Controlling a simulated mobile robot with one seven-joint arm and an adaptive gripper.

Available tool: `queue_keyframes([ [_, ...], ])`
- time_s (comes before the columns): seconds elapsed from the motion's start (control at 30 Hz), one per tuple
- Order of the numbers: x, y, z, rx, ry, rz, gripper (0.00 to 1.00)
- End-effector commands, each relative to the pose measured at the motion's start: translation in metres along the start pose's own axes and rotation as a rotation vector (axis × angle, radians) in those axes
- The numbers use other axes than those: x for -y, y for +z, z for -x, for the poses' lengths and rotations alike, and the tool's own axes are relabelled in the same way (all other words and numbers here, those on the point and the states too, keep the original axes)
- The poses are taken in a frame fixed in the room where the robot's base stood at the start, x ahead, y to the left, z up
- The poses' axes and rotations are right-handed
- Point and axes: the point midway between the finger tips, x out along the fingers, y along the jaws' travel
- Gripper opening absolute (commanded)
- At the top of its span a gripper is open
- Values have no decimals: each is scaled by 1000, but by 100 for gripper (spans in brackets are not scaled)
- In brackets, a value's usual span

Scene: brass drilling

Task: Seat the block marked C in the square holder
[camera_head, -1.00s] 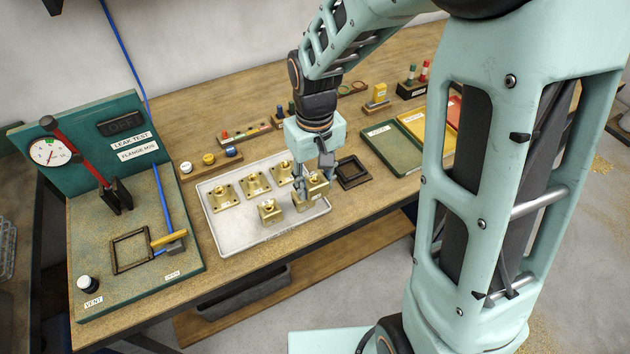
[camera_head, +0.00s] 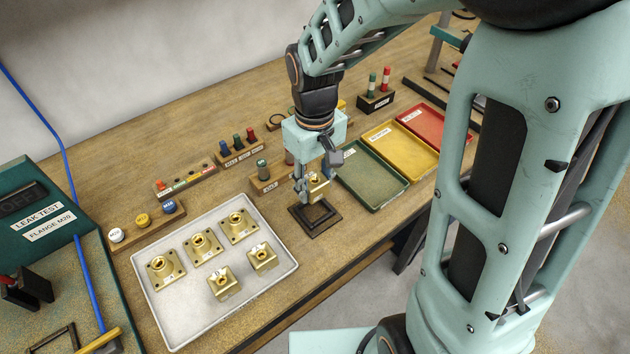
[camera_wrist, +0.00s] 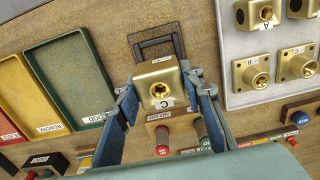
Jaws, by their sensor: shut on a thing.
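The brass block marked C (camera_wrist: 158,92) is between the fingers of my gripper (camera_wrist: 160,78), its round bore and letter C facing the wrist camera. In the head view the block (camera_head: 319,187) hangs from my gripper (camera_head: 313,190), which is shut on it. The square holder (camera_head: 323,229) is a dark square frame on the bench, just below the block. In the wrist view the holder (camera_wrist: 180,46) shows beyond the block's upper edge, partly hidden by it. The block appears above the holder, not inside it; the exact gap is hard to tell.
A white tray (camera_head: 186,333) with several brass parts lies left of the holder. Green (camera_head: 369,178), yellow (camera_head: 401,150) and red (camera_head: 424,124) trays lie to the right. A wooden stand (camera_head: 265,185) with a green-topped plug is close behind the holder. The bench's front edge is near.

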Motion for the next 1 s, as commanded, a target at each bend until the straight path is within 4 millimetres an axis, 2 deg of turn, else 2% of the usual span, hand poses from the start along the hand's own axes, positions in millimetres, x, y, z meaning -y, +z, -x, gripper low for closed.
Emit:
queue_keyframes([
  [0.27,0,0,-10,-1,0,2,0],
  [0.7,0,-1,-47,-2,1,2,0],
  [1.0,0,-1,-54,-2,1,1,0],
])
